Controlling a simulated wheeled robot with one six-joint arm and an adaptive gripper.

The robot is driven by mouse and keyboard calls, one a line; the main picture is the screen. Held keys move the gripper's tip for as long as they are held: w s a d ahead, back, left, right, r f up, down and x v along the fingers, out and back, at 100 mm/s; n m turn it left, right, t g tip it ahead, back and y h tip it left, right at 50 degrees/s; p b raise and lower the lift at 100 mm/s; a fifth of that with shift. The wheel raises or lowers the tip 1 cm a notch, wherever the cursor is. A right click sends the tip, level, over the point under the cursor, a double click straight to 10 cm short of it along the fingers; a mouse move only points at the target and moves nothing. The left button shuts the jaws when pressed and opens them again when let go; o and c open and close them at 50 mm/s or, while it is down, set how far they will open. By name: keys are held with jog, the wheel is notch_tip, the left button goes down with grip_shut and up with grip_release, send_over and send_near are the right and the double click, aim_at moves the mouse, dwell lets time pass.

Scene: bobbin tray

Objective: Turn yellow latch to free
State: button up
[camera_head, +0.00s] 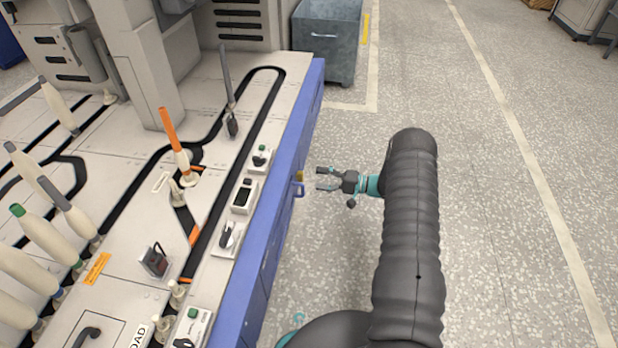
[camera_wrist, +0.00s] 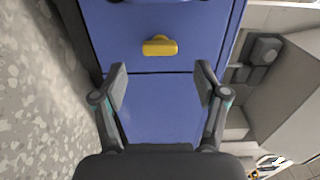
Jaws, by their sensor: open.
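The yellow latch (camera_wrist: 160,46) is a short rounded bar on the blue cabinet front (camera_wrist: 160,108). In the wrist view it lies crosswise, just above a dark seam between two blue panels. In the head view it is a small yellow spot (camera_head: 299,176) on the machine's blue side. My gripper (camera_head: 319,179) is open and points left at that side, a short gap away from the latch. In the wrist view my gripper (camera_wrist: 160,75) has its fingers spread apart with nothing between them, and the latch shows beyond the fingertips, in line with the gap.
The machine top (camera_head: 150,215) carries bobbins, small switch boxes and dark tracks. A grey bin (camera_head: 328,40) stands beyond. The speckled floor (camera_head: 500,180) at right is clear.

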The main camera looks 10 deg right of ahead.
jog(key=v, duration=0.6)
dwell(0.5)
